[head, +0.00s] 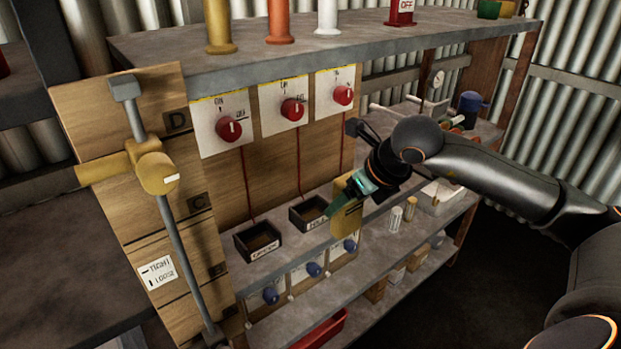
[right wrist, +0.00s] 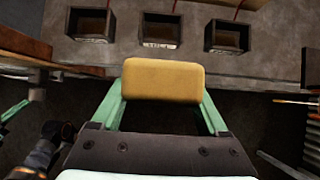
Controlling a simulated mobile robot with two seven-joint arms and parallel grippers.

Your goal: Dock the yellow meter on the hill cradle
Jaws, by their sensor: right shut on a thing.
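My right gripper (head: 362,186) is shut on the yellow meter (head: 346,212), a block. In the right wrist view the meter (right wrist: 164,79) sits between the green fingers (right wrist: 164,105). It is in the air, right of and in front of the hill cradle (head: 309,214), apart from it. This cradle is a dark open box with a white label, and looks empty. In the right wrist view it is the middle box (right wrist: 160,32), beyond the meter. Part of what seems to be my left gripper (right wrist: 14,111) shows at that view's left edge; its jaws are unclear.
Another dark cradle (head: 258,241) stands left of the hill one; a third (right wrist: 227,37) shows in the right wrist view. Red knobs (head: 292,109) are above, blue knobs (head: 314,269) below. Two pale cylinders (head: 396,219) stand right of the meter. A lever post (head: 157,173) stands left.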

